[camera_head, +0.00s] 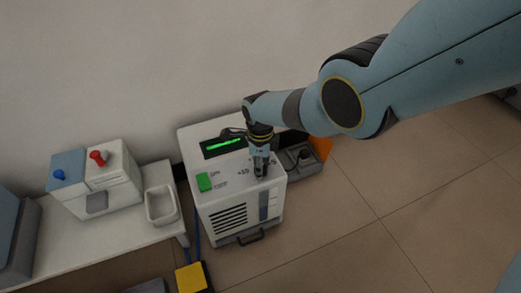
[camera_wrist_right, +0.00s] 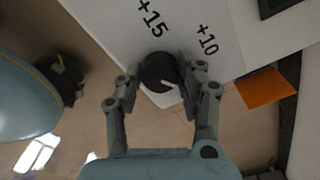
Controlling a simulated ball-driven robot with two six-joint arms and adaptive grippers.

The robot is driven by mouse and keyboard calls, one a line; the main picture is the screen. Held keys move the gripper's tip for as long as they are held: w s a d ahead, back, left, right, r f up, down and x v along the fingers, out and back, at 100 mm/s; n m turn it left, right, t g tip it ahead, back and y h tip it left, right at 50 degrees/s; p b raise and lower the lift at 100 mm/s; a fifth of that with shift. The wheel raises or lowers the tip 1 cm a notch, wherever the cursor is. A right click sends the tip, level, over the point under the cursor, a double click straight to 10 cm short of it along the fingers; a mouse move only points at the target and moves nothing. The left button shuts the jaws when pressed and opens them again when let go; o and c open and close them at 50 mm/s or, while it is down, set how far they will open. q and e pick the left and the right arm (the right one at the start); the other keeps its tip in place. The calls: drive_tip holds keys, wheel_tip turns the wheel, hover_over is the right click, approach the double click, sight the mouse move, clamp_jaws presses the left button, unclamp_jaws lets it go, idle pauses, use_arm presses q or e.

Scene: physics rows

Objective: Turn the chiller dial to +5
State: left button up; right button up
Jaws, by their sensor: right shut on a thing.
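The chiller (camera_head: 238,205) is a white box on the floor with a lit green display (camera_head: 222,144) and a green button (camera_head: 204,182) on top. Its dial (camera_wrist_right: 157,70) is a round black knob with a short white mark, near the printed +15 and +10 labels in the right wrist view. The mark lies on the dial's side away from +15, partly beside a finger. My right gripper (camera_head: 261,172) points down at the chiller's top, its fingers (camera_wrist_right: 160,82) shut on the dial. In the head view the gripper mostly hides the dial. My left gripper is not seen.
A white table (camera_head: 95,240) stands left of the chiller, holding a box with red and blue knobs (camera_head: 98,180) and a white tray (camera_head: 161,205). A grey device (camera_head: 302,158) and an orange panel (camera_head: 321,147) are right of the chiller.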

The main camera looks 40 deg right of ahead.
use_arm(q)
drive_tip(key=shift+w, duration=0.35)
use_arm(e)
drive_tip(key=shift+m, duration=0.3)
drive_tip(key=o, duration=1.1)
drive_tip(key=shift+c, duration=0.2)
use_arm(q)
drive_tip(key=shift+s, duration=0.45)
use_arm(e)
drive_tip(key=shift+o, duration=0.4)
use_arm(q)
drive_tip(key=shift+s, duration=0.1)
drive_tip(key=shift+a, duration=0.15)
use_arm(e)
drive_tip(key=shift+r, duration=0.65)
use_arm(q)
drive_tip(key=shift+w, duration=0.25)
use_arm(e)
wheel_tip(320, 180, up, 11)
drive_tip(key=shift+f, duration=0.15)
